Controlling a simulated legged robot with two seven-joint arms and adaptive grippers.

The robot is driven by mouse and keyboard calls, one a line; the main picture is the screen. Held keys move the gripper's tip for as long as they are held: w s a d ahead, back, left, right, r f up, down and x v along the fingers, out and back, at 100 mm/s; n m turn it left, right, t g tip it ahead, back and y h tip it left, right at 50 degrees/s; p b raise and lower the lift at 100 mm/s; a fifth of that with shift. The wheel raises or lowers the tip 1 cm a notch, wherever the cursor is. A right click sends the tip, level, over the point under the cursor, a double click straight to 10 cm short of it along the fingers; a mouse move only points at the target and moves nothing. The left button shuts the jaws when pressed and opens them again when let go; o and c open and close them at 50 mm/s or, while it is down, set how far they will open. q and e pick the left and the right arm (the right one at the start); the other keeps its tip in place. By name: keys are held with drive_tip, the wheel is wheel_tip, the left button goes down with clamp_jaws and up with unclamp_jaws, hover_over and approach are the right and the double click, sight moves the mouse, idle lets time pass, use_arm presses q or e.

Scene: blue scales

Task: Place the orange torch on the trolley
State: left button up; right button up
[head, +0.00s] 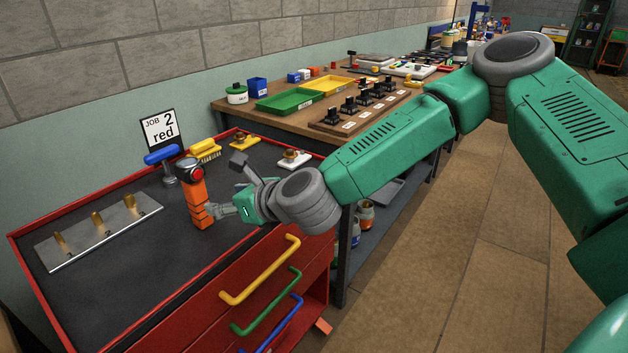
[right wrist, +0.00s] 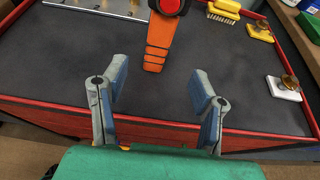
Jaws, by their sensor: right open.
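The orange torch (head: 197,200), with a dark head and a red lens, stands upright on the dark top of the red trolley (head: 110,290). In the right wrist view the torch (right wrist: 158,42) lies just beyond my fingertips, roughly in line with the gap between them. My right gripper (head: 215,211) is open and empty, close beside the torch on its right; its two blue-padded fingers (right wrist: 160,88) are spread apart in the wrist view. Nothing is between them. My left gripper is not in view.
The front of the top is clear. A wooden bench (head: 235,110) with trays stands behind.

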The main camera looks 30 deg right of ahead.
drive_tip(key=s+a+f+n+g, duration=0.1)
drive_tip(key=f, duration=0.1)
drive_tip(key=s+a+f+n, duration=0.1)
drive_tip(key=s+f+n, duration=0.1)
drive_tip(key=f, duration=0.1)
drive_tip(key=s+a+f+n+g, duration=0.1)
drive_tip(key=s+a+f+n, duration=0.1)
drive_tip(key=f, duration=0.1)
drive_tip(key=shift+s+g+y, duration=0.1)
drive_tip(key=shift+g+y, duration=0.2)
drive_tip(key=s+f+n+g, duration=0.4)
drive_tip(key=s+f+n, duration=0.6)
drive_tip(key=s+f, duration=0.2)
drive_tip(key=s+d+f+n+g+h, duration=0.2)
drive_tip(key=s+d+f+n, duration=0.2)
drive_tip(key=s+d+n, duration=0.3)
drive_tip(key=s+d+f+n+g+h, duration=0.3)
drive_tip(key=s+d+f+n, duration=0.1)
drive_tip(key=s+d+n, duration=0.4)
drive_tip(key=s+n, duration=0.2)
drive_tip(key=s, duration=0.2)
drive_tip(key=shift+d+f, duration=0.15)
drive_tip(key=shift+d, duration=0.1)
drive_tip(key=shift+s+d, duration=0.1)
